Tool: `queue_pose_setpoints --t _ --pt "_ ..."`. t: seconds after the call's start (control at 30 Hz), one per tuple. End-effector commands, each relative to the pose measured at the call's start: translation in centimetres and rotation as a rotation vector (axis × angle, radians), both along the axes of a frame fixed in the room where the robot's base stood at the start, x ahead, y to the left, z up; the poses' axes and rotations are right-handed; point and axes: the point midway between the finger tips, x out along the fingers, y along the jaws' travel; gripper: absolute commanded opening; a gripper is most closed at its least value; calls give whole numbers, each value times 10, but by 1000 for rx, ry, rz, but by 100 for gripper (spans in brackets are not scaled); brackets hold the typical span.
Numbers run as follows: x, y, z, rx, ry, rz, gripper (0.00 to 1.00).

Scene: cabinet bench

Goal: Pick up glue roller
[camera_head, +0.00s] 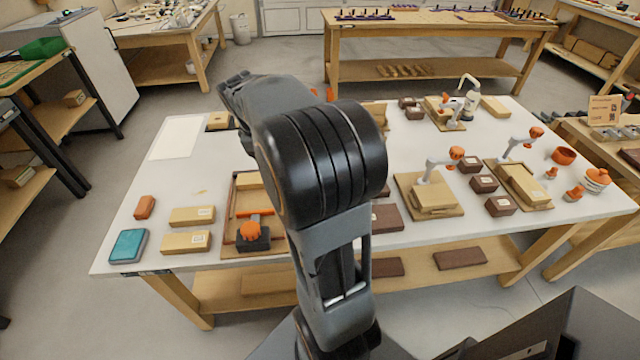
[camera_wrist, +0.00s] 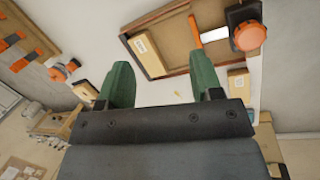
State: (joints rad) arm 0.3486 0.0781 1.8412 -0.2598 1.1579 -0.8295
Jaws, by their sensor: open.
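A wooden tray (camera_head: 229,215) stands at the left front of the white table, and it also shows in the wrist view (camera_wrist: 160,17). At the tray lie a thin orange bar (camera_head: 256,212) and a round orange piece (camera_head: 250,229) on a black block (camera_head: 262,243). In the wrist view the orange bar (camera_wrist: 195,31) and the orange piece (camera_wrist: 249,36) are beyond the fingertips. I cannot tell for sure which of these is the glue roller. My gripper (camera_wrist: 162,79) has two green fingers spread wide, with nothing between them, apart from the tray.
Wooden blocks (camera_head: 186,242), a teal box (camera_head: 128,245) and a small orange-brown block (camera_head: 145,207) lie left of the tray. Small robot arm models (camera_head: 436,165) and dark brown boxes (camera_head: 484,183) fill the right side. A white sheet (camera_head: 175,138) lies at the back left.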

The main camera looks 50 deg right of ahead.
Motion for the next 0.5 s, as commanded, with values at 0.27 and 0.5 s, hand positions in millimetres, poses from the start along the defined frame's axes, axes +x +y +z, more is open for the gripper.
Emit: queue_pose_setpoints --t 0.27,0.5 --pt "17 -104 -49 -22 243 188 60" --pt "12 -138 -76 -13 319 246 60"
